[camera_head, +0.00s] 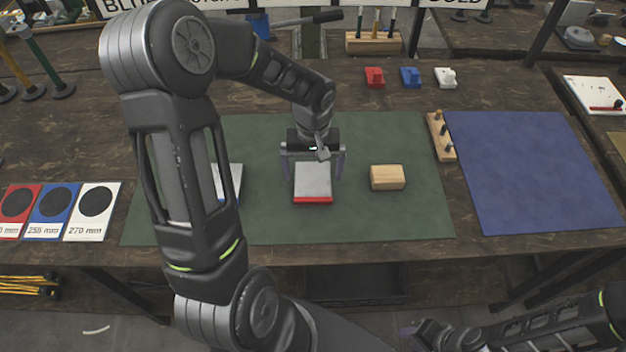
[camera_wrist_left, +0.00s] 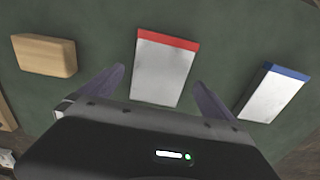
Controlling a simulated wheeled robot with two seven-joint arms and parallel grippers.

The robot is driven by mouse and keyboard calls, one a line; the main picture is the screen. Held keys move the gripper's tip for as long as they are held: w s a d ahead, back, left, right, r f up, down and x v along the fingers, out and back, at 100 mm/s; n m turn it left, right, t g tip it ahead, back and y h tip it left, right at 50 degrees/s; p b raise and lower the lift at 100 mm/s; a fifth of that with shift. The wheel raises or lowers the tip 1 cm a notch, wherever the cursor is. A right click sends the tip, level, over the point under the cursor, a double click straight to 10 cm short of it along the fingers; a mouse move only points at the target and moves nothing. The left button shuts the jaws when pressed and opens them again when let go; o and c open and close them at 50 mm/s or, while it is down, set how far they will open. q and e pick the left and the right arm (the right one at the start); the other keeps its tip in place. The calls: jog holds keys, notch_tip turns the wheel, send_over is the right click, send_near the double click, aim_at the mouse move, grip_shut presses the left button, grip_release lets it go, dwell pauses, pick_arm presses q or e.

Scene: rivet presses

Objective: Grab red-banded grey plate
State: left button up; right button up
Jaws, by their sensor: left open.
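The red-banded grey plate (camera_head: 313,180) lies flat on the green mat (camera_head: 270,130), its red band toward the table's front edge. It also shows in the left wrist view (camera_wrist_left: 164,70), with the red band at the top. My left gripper (camera_head: 313,172) is open above the plate. Its two fingers stand one on each side of the plate, and I see no contact. In the wrist view the fingertips (camera_wrist_left: 158,82) flank the plate's sides. My right gripper (camera_head: 425,335) shows only in part at the bottom of the head view, and its jaws are unclear.
A wooden block (camera_head: 387,177) lies right of the plate. A blue-banded plate (camera_wrist_left: 273,92) lies on its other side, partly hidden by my arm in the head view. A peg rack (camera_head: 440,136) stands between the green mat and a blue mat (camera_head: 530,165).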

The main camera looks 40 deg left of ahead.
aim_at(313, 180)
pick_arm(q)
jog(key=shift+f, duration=1.5)
jog(key=shift+r, duration=0.1)
jog(key=c, duration=2)
notch_tip(313, 180, up, 10)
jog(key=b, duration=0.1)
